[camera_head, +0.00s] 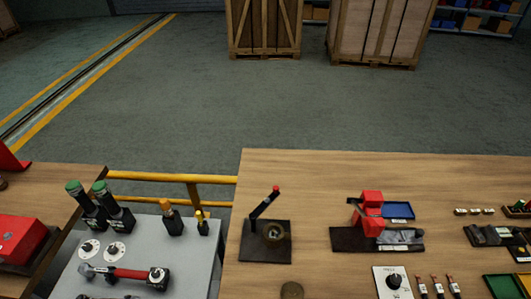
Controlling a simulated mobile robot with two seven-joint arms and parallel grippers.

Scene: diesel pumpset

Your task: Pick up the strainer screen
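I cannot tell for sure which object is the strainer screen. A small round brown disc (292,290) lies on the wooden table (330,185) at the bottom edge of the view, partly cut off; it may be the screen. Behind it, a black square base (254,246) carries a round brass-coloured piece (273,231) and a tilted black lever (264,203) with a red tip. Neither of my grippers is in view.
To the right stand a red vise-like fixture (371,203), a blue tray (398,211), a dial panel (393,283) and a green tray (505,287). A grey table (190,265) with tools and a yellow rail (185,178) are left. The wooden table's back is clear.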

